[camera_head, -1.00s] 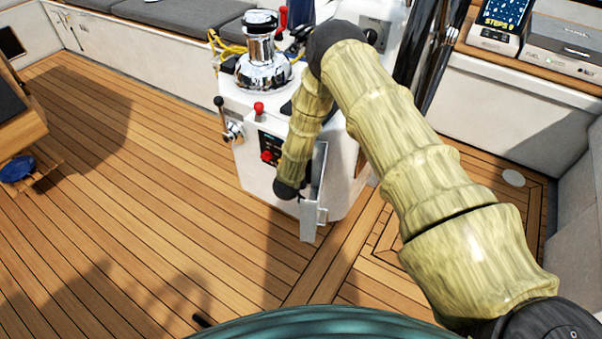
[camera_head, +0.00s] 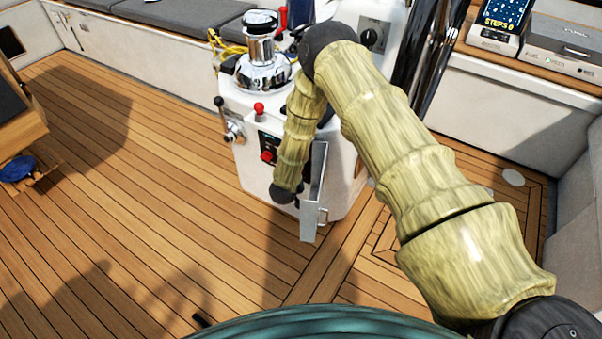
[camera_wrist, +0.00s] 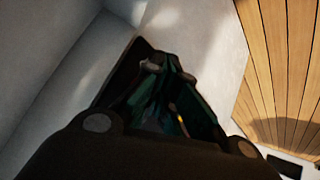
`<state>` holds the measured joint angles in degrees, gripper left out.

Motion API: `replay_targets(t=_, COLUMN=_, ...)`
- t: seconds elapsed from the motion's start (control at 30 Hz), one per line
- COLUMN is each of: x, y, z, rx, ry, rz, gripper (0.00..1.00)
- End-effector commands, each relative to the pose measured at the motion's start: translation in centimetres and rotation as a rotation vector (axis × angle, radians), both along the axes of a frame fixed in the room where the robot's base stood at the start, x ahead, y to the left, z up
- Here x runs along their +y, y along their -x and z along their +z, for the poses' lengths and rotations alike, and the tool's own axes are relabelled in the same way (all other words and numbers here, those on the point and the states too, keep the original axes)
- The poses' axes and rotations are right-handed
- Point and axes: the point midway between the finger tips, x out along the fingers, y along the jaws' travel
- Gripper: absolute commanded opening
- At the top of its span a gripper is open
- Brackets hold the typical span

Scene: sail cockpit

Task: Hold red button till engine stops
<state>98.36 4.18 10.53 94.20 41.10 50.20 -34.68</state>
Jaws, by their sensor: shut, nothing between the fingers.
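A red button (camera_head: 267,156) shows on a dark control panel (camera_head: 266,143) on the front of the white pedestal (camera_head: 246,178), just left of my forearm. A red-topped knob (camera_head: 259,109) stands above the panel. My arm covers the panel's right part. My gripper is hidden in the head view. In the wrist view my gripper (camera_wrist: 165,68) is dark and shut, with nothing between its fingers. Pale white surfaces lie beyond it there. The button cannot be made out in the wrist view, and I see no contact with it.
A grey metal flap (camera_head: 314,195) stands out from the pedestal, close to my arm. A chrome winch (camera_head: 262,60) and a lever (camera_head: 226,120) are on the pedestal's top and left side. A wooden table edge (camera_head: 22,130) is at far left.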

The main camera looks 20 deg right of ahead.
Motion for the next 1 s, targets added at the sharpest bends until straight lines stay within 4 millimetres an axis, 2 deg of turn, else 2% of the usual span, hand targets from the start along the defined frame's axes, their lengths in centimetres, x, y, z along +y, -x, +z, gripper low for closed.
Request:
replay_targets(t=0.7, x=3.8, y=3.0, z=0.1, rx=0.0, ry=0.001, rz=0.001, gripper=0.0)
replay_targets(t=1.0, x=3.9, y=3.0, z=0.0, rx=0.0, ry=0.0, rz=0.0, gripper=0.0)
